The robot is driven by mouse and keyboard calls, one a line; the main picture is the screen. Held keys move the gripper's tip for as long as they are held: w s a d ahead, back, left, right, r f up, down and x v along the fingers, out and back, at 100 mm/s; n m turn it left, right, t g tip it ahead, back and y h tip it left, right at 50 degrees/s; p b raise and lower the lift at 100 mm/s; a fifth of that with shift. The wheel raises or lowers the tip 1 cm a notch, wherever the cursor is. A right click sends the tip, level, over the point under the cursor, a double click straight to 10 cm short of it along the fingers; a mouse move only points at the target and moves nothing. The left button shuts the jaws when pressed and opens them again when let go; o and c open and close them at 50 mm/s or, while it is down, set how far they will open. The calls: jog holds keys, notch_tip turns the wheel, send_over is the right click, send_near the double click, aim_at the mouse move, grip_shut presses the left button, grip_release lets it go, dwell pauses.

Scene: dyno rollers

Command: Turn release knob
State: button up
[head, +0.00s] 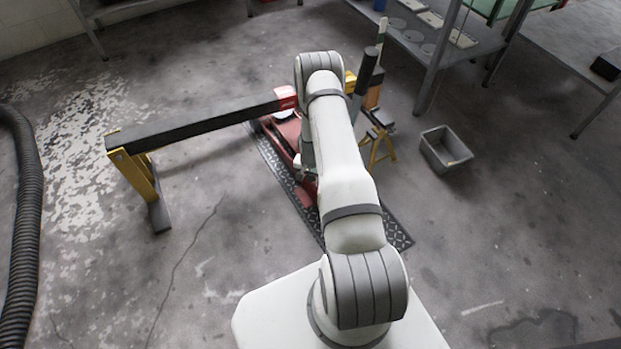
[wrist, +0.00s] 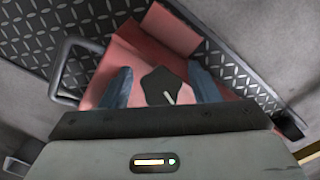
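The release knob (wrist: 160,86) is a dark, many-sided knob with a pale pointer line, on a red housing (wrist: 118,62) in the wrist view. My gripper (wrist: 161,88) is open, with one blue-grey finger on each side of the knob. Gaps show between the fingers and the knob, and I cannot tell how far the fingertips are above it. In the head view my arm hides the knob and the gripper; part of the red unit (head: 284,135) shows left of the arm.
A dark beam on a yellow stand (head: 140,175) extends left of the red unit. A diamond-plate base (head: 398,236) lies under it. A grey bin (head: 445,150) stands on the floor at right. A metal handle (wrist: 68,72) rises left of the fingers. A black hose (head: 25,215) lies far left.

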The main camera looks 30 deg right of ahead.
aim_at(307, 180)
jog(key=c, duration=0.7)
jog(key=shift+f+n+g+h+b, duration=0.15)
jog(key=shift+n+g+h+b, duration=0.2)
jog(key=shift+n+b, duration=0.3)
jog(key=shift+c, duration=0.2)
jog(key=shift+a+n, duration=0.1)
jog(key=shift+n, duration=0.15)
jog(key=o, duration=1)
jog(key=shift+c, duration=0.2)
jog(key=shift+w+a+r+p, duration=0.15)
jog(key=shift+r+p, duration=0.25)
jog(key=shift+r, duration=0.95)
jog(key=shift+w+a+r+p, duration=0.1)
jog(key=shift+r+p, duration=0.25)
jog(key=shift+r, duration=0.95)
jog(key=shift+w+a+r+p, duration=0.15)
jog(key=shift+r+p, duration=0.25)
jog(key=shift+r, duration=0.95)
jog(key=shift+d, duration=0.1)
